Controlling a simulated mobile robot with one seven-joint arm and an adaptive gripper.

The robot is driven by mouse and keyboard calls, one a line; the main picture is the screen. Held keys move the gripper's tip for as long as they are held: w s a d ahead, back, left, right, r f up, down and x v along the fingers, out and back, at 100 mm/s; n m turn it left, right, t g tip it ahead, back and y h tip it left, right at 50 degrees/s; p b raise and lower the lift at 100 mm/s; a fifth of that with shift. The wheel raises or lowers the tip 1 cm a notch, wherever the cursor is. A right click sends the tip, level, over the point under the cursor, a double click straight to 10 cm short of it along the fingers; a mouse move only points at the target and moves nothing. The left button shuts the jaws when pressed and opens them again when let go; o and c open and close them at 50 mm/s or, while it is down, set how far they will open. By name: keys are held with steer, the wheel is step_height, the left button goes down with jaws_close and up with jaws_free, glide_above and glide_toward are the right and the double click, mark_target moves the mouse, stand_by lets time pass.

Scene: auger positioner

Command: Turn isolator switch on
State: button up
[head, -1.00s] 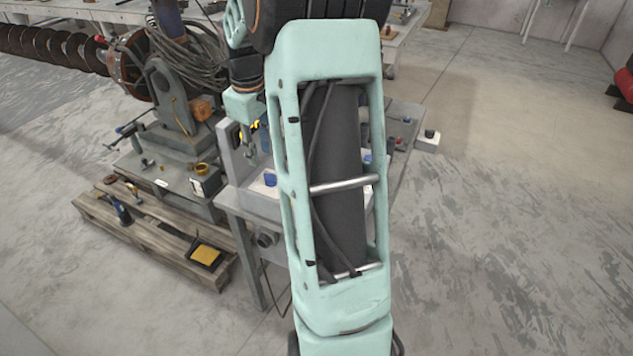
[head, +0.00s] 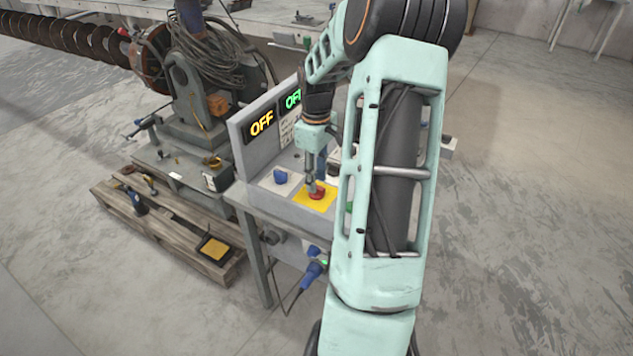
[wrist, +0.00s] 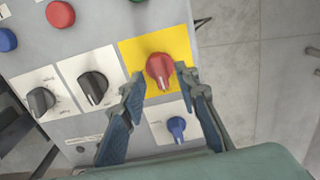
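The red rotary switch (wrist: 159,70) sits on a yellow plate (wrist: 178,44) on a control panel, its grip bar pointing toward the bottom of the wrist view. It also shows in the head view (head: 317,193) on its yellow plate (head: 309,202). My gripper (wrist: 159,78) is open, with its fingertips on either side of the red switch. No firm contact is visible. In the head view my gripper (head: 313,182) points down at the switch and partly covers it. A yellow display (head: 261,123) and a green display (head: 292,99) on the upright panel read OFF, the green one partly hidden.
A blue knob (wrist: 177,128) sits close to my fingers. Two black knobs (wrist: 93,88) (wrist: 41,101), a red button (wrist: 60,14) and a blue button (wrist: 7,40) lie left.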

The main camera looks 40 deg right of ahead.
steer(key=shift+f, duration=0.95)
steer(key=shift+c, duration=0.3)
jaws_close()
